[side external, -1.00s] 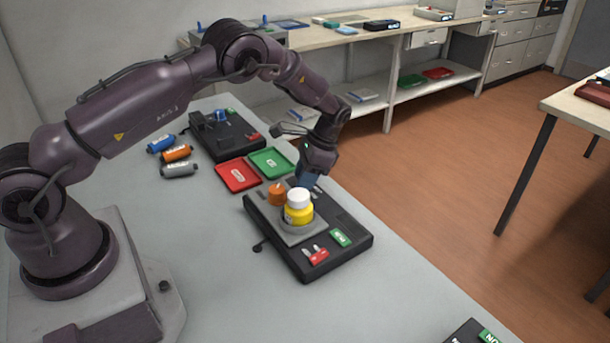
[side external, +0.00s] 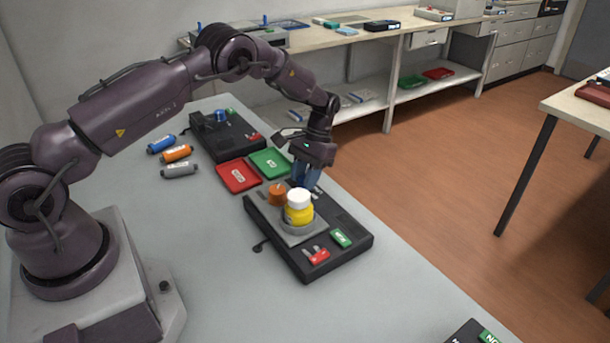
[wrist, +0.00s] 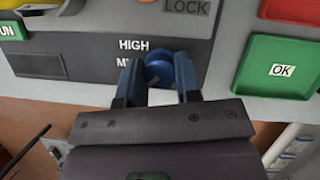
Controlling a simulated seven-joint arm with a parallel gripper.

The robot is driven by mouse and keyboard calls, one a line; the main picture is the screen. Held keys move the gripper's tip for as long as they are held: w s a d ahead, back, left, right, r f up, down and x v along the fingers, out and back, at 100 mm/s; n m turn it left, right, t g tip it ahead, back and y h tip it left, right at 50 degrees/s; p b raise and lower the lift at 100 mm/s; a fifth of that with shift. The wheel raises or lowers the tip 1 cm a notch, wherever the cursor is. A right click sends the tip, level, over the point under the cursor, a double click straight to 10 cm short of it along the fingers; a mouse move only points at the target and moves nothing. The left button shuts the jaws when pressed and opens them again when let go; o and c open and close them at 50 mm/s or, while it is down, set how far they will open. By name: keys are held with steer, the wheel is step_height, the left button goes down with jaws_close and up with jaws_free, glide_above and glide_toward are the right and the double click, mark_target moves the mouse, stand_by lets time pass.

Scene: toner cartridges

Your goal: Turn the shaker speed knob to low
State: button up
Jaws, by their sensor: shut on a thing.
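The shaker (side external: 358,250) is a black unit on the grey bench, with a yellow bottle (side external: 298,212) with a white cap and an orange part (side external: 277,194) on top. The speed knob (wrist: 159,71) is blue and round, below the word HIGH (wrist: 134,44) in the wrist view. A second label starting with M is partly covered, and no LOW label shows. My gripper (wrist: 159,78) has its two dark blue fingers on either side of the knob, shut on it.
A red tray (side external: 239,187) and a green tray (wrist: 270,85) marked OK lie close beside the shaker. A second black unit (side external: 230,140) and several cartridges (side external: 176,153) lie farther back.

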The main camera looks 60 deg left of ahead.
steer(key=shift+w, duration=0.1)
stand_by(0.3)
steer(key=o, duration=0.9)
steer(key=shift+o, duration=0.2)
steer(key=shift+r, duration=0.15)
steer(key=v, duration=1.2)
steer(key=shift+w+r, duration=0.2)
steer(key=shift+r, duration=0.1)
